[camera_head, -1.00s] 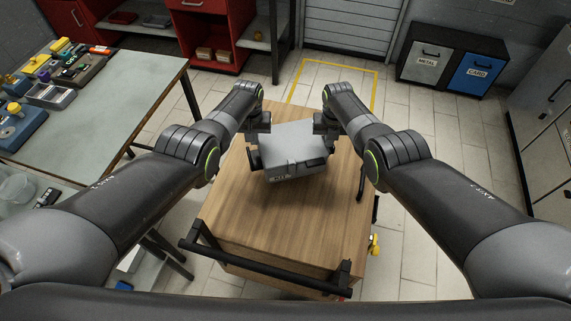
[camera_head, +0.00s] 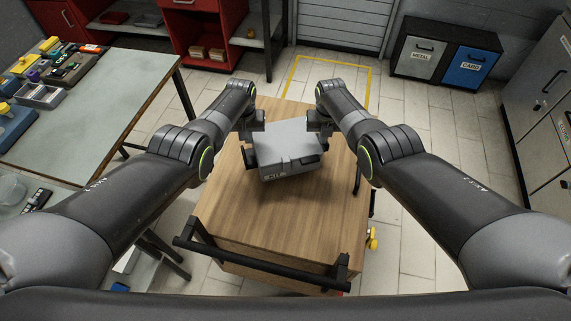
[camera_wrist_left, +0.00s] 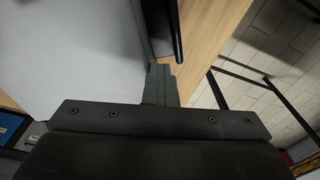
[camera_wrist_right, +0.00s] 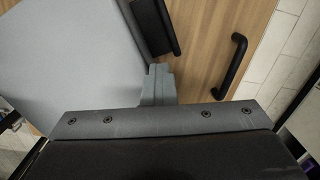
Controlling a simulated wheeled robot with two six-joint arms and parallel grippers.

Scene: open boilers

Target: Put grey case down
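The grey case (camera_head: 285,140) is a flat box with black parts on its sides, over the wooden top of a cart (camera_head: 265,215). Whether it rests on the wood or hangs just above it, I cannot tell. My left gripper (camera_head: 250,136) is at its left side and my right gripper (camera_head: 319,131) at its right side. Both look shut on the case's edges, with the fingers close together. The case's grey surface also fills the upper left of the left wrist view (camera_wrist_left: 70,50) and of the right wrist view (camera_wrist_right: 70,60).
The cart has a black push bar (camera_head: 262,264) at its near end. A workbench (camera_head: 95,120) with tools stands at the left. Red cabinets (camera_head: 205,45) are at the back. Metal and card bins (camera_head: 445,55) stand at back right. Tiled floor (camera_head: 440,155) is clear to the right.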

